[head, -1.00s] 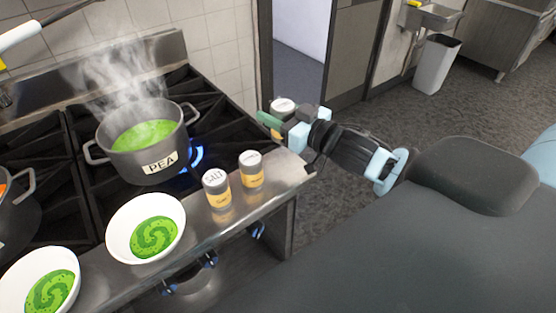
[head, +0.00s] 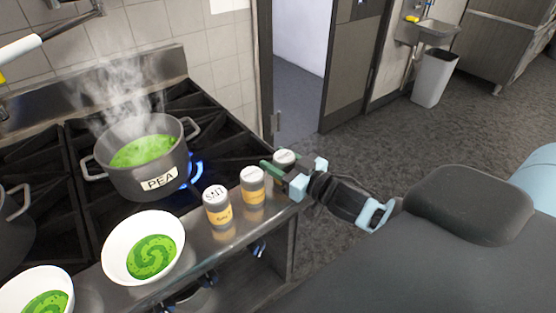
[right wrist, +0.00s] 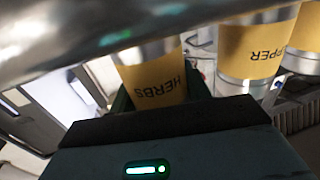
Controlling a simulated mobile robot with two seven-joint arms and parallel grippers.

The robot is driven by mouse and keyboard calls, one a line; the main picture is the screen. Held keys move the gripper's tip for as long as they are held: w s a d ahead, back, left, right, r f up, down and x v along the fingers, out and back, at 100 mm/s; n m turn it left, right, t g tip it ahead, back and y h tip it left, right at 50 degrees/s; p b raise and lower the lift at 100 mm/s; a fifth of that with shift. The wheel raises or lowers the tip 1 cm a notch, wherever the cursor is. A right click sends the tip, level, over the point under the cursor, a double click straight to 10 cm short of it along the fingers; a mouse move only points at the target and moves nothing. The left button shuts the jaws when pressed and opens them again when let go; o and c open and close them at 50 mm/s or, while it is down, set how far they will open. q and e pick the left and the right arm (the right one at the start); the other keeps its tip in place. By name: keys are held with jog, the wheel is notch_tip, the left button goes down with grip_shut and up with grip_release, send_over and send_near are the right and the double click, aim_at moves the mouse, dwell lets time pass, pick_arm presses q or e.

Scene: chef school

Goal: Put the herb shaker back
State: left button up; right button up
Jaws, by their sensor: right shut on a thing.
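The herb shaker (head: 284,158) has a grey lid and sits at the right end of the stove's front ledge, beside the pepper shaker (head: 252,187). Its yellow HERBS label (right wrist: 152,82) shows in the right wrist view. My right gripper (head: 277,174) is shut around the herb shaker from the right. The gripper hides its lower part in the head view, so I cannot tell whether its base touches the ledge. The salt shaker (head: 217,207) stands left of the pepper shaker, both upright. My left gripper is not in view.
A steaming pea pot (head: 145,165) stands on a lit burner. White bowls of green soup, one nearer (head: 143,248) and one at lower left (head: 38,290), sit along the front ledge (head: 190,262). Open floor (head: 330,150) lies right of the stove.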

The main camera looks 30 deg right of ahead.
jog(key=shift+f, duration=0.1)
jog(key=o, duration=1.1)
jog(key=shift+r, duration=0.2)
jog(key=v, duration=1.2)
jog(key=shift+b, duration=0.35)
jog(key=s+f+m+g+h, duration=0.2)
jog(key=s+f+h, duration=0.15)
jog(key=f, duration=0.65)
jog(key=s+a+f+g, duration=0.3)
jog(key=s+a+f, duration=0.3)
jog(key=s+f, duration=0.2)
jog(key=s+a+f+g, duration=0.4)
jog(key=s+a+f, duration=0.3)
jog(key=f, duration=0.5)
jog(key=shift+s+a+n, duration=0.3)
jog(key=shift+s, duration=0.95)
